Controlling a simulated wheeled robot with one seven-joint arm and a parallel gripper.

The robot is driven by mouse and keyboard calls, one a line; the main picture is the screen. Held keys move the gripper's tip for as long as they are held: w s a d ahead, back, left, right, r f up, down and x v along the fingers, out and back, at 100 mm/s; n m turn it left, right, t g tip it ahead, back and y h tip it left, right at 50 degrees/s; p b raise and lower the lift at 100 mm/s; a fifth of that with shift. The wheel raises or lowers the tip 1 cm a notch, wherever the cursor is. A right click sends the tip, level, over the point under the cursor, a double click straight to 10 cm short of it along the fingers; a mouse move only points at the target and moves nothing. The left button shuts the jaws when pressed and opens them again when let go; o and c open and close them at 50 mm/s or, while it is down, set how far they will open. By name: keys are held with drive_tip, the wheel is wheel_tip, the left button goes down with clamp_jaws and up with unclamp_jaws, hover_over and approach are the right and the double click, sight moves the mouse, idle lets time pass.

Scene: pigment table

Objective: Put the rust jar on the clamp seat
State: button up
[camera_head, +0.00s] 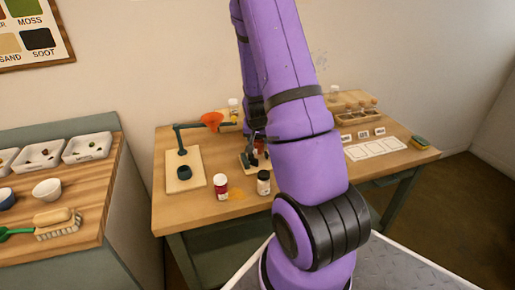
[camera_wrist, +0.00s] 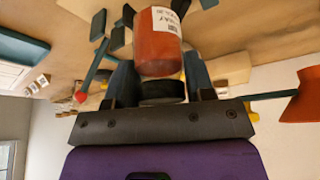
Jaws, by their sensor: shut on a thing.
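My gripper (camera_head: 258,143) is shut on a rust-coloured jar (camera_wrist: 157,52). The jar has a black lid and a white label that I cannot read surely. In the wrist view its lid sits between the fingers and its body extends beyond them. In the head view the arm and gripper mostly hide it. A clamp-like fixture with teal blocks (camera_wrist: 98,25) and a red-tipped rod (camera_wrist: 80,97) shows beside the jar in the wrist view. A pale base (camera_head: 245,160) shows at the gripper in the head view. I cannot tell whether the jar touches anything.
An orange funnel (camera_head: 211,120) hangs on a teal stand over a wooden board (camera_head: 185,180). A wooden rack (camera_head: 356,113) and white cards (camera_head: 376,148) lie to the right.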

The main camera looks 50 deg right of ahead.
sight(258, 147)
drive_tip(key=shift+f, duration=2.05)
drive_tip(key=shift+s+f, duration=0.1)
drive_tip(key=o, duration=1.1)
drive_tip(key=shift+c, duration=0.2)
drive_tip(key=s+a+r+n+t+y, duration=0.1)
drive_tip(key=a+r+n, duration=0.1)
drive_tip(key=a+r, duration=0.6)
drive_tip(key=s+a+r+n+y, duration=0.15)
drive_tip(key=a+r, duration=0.35)
drive_tip(key=r, duration=0.6)
drive_tip(key=s+a+r+n+t, duration=0.1)
drive_tip(key=s+a+r+n, duration=0.1)
drive_tip(key=a+r, duration=0.6)
drive_tip(key=s+a+r+n, duration=0.2)
drive_tip(key=s+a+r, duration=0.3)
drive_tip(key=s, duration=0.2)
drive_tip(key=s+a+r+n+y, duration=0.1)
drive_tip(key=s+a+r+n, duration=0.2)
drive_tip(key=s+a+r, duration=0.2)
drive_tip(key=shift+s+r, duration=0.6)
drive_tip(key=shift+s, duration=0.45)
